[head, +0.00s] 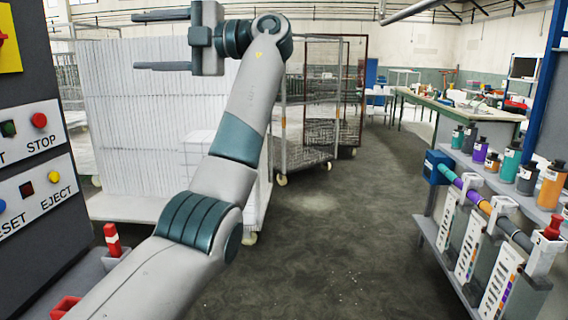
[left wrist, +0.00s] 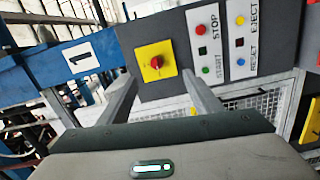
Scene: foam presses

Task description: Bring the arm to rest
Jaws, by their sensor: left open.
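My left arm rises from the bottom of the head view, and its gripper (head: 162,41) is raised at the top left, pointing left. Its two fingers are apart with nothing between them. In the left wrist view the fingers (left wrist: 157,97) also stand open, with the press's control panel beyond them. My right gripper is not in either view.
A press panel (head: 45,205) with STOP and EJECT buttons stands close at the left. Behind my arm is a cart of white sheets (head: 135,120). Wire cages (head: 305,110) stand behind. A shelf of bottles (head: 500,170) is at the right. The middle floor is clear.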

